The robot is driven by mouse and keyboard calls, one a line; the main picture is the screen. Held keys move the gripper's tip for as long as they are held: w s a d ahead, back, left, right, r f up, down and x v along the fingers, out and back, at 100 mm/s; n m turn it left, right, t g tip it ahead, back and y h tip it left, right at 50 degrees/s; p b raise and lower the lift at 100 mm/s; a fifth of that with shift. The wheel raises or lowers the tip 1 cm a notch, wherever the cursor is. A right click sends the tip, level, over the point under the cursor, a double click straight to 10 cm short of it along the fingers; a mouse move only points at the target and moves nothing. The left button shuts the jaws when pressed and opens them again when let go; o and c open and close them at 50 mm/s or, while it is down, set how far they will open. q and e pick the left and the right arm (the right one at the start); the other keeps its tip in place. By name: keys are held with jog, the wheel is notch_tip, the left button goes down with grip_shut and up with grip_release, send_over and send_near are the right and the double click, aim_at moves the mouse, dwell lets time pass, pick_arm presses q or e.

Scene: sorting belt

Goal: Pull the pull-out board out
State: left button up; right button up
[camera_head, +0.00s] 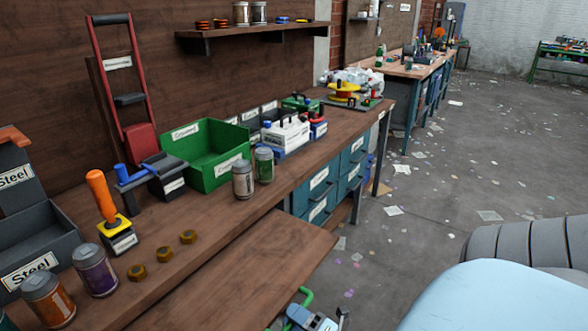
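The pull-out board (240,270) is a flat brown wooden board at the lower middle. It juts out from under the front edge of the workbench top, partly pulled out. A green curved bar (306,294), which looks like its handle, shows by the board's near right corner. My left gripper is not in view.
The workbench (225,222) carries jars, several nuts, an orange-handled tool (103,197), a green crate (207,155) and grey Steel bins (35,240). Blue drawers (319,180) sit beneath. The floor (430,190) at right is open, with scattered paper.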

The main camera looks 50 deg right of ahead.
jog(key=v, duration=1.4)
jog(key=shift+p, duration=0.4)
jog(key=shift+a+r, duration=0.1)
